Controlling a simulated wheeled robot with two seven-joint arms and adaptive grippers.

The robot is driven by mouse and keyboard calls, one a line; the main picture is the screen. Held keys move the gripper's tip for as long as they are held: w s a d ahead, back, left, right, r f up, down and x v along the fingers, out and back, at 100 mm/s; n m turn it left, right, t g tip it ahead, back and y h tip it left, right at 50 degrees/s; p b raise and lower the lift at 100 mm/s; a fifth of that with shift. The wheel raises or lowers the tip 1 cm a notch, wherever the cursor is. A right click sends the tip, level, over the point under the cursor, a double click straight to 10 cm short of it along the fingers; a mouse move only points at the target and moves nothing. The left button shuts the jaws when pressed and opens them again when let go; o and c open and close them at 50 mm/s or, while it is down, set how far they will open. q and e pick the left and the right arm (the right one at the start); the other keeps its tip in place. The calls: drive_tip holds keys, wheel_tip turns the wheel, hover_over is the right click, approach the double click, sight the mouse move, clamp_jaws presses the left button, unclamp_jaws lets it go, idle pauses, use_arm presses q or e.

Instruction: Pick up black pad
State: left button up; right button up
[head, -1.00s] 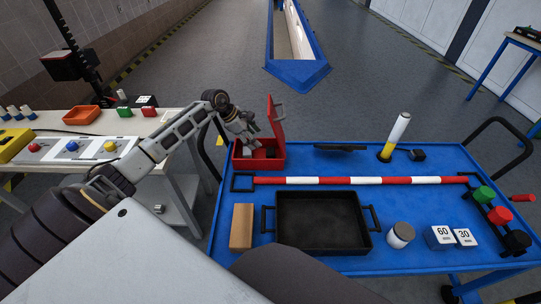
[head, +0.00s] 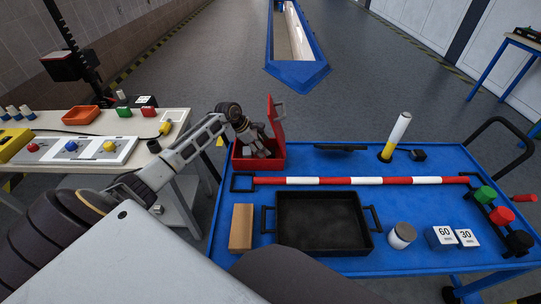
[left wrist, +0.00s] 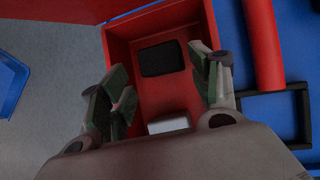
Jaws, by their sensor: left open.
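The black pad (left wrist: 161,59) lies on the floor of an open red box (left wrist: 117,43), towards its far wall in the left wrist view. The red box (head: 240,163) stands at the back left of the blue cart in the head view, with its lid up. My left gripper (left wrist: 160,98) is open and empty, over the box, with its fingers on either side of the space short of the pad. In the head view my left gripper (head: 262,148) hides most of the box's inside. A white block (left wrist: 169,125) also lies in the box, nearer the wrist. My right gripper is not in view.
The box's raised lid (head: 275,111) stands beside my gripper. A workbench (head: 95,127) is at the left.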

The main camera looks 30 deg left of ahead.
sight(271, 155)
use_arm(q)
drive_tip(key=shift+w+d+f, duration=0.1)
drive_tip(key=shift+d+f, duration=0.1)
drive_tip(key=shift+f, duration=0.15)
drive_tip(key=shift+w+d+f, duration=0.1)
drive_tip(key=shift+f, duration=0.15)
drive_tip(key=shift+b+x, duration=0.3)
drive_tip(key=shift+x, duration=0.7)
drive_tip(key=shift+w+d+f, duration=0.25)
drive_tip(key=shift+w+f, duration=0.05)
drive_tip(key=shift+f, duration=0.25)
drive_tip(key=shift+w+d+f, duration=0.1)
drive_tip(key=shift+f, duration=0.1)
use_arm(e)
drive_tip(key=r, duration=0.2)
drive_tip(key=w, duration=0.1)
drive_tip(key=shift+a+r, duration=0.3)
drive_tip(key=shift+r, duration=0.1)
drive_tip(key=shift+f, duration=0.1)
